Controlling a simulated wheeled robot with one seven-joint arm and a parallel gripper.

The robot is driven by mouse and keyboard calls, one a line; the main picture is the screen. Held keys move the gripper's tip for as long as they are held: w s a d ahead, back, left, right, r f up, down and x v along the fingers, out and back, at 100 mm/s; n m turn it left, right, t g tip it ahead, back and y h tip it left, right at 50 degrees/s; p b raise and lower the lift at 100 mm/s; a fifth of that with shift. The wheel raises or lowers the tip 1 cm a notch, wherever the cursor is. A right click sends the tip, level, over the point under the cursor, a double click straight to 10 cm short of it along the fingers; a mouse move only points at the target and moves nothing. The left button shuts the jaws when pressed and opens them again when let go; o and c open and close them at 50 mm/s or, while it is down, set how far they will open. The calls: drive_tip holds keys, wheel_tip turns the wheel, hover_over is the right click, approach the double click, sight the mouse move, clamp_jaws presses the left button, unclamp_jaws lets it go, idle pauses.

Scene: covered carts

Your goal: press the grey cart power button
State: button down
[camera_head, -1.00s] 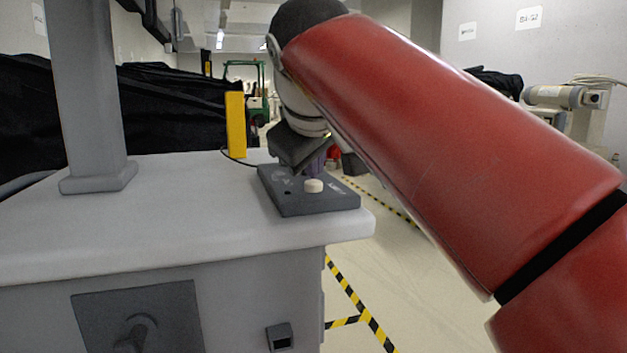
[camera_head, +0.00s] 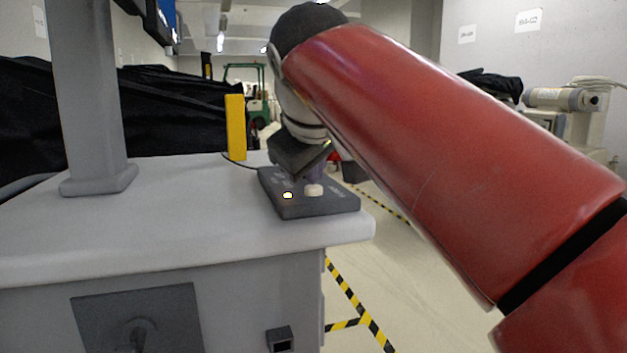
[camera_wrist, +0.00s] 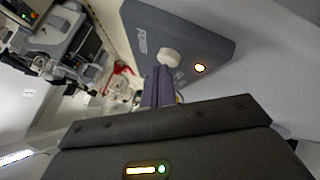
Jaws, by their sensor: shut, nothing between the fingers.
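The grey cart (camera_head: 190,225) fills the left of the head view. A dark control box (camera_head: 318,209) lies on its top near the right corner. The box carries a round cream power button (camera_head: 313,190) and a small lit lamp (camera_head: 288,195). In the wrist view the button (camera_wrist: 170,57) and the glowing lamp (camera_wrist: 200,68) sit on the box's sloping face, beside a "POWER" label. My gripper (camera_head: 316,178) is shut and empty, its purple fingertips (camera_wrist: 160,74) right at the button. Whether they touch it I cannot tell.
A grey column (camera_head: 88,90) rises from the cart top at the left. A yellow block (camera_head: 235,126) stands behind the control box. Black covered shapes (camera_head: 170,105) lie beyond. Floor with yellow-black tape (camera_head: 350,295) is open right of the cart.

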sight(314, 189)
drive_tip(key=shift+r, duration=0.3)
wheel_tip(314, 189, up, 5)
drive_tip(key=p, duration=0.5)
drive_tip(key=shift+f, duration=0.2)
drive_tip(key=shift+r, duration=0.65)
